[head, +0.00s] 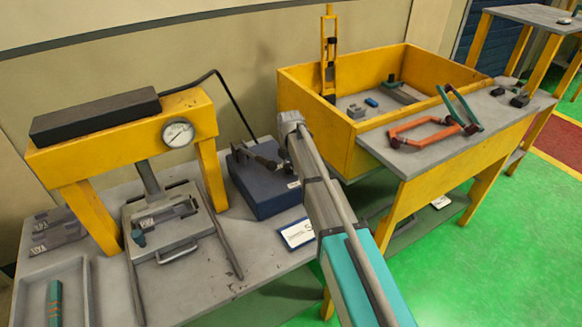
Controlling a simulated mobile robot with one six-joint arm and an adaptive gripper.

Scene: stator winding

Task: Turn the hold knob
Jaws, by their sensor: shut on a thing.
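A dark blue control box (268,198) stands on the grey bench in the middle of the head view, and a black cable runs from it. My gripper (246,154) reaches in from the right over the top of the box. Its dark fingers point left and are shut at a small part on the box's upper face, which appears to be the hold knob. The knob itself is mostly hidden by the fingers and too small to make out, so its turn angle cannot be told.
A yellow press frame (122,135) with a round gauge (178,133) stands left of the box. A yellow open bin (310,102) and a grey side table (480,150) with an orange and green frame stand right. A white card (297,233) lies in front of the box.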

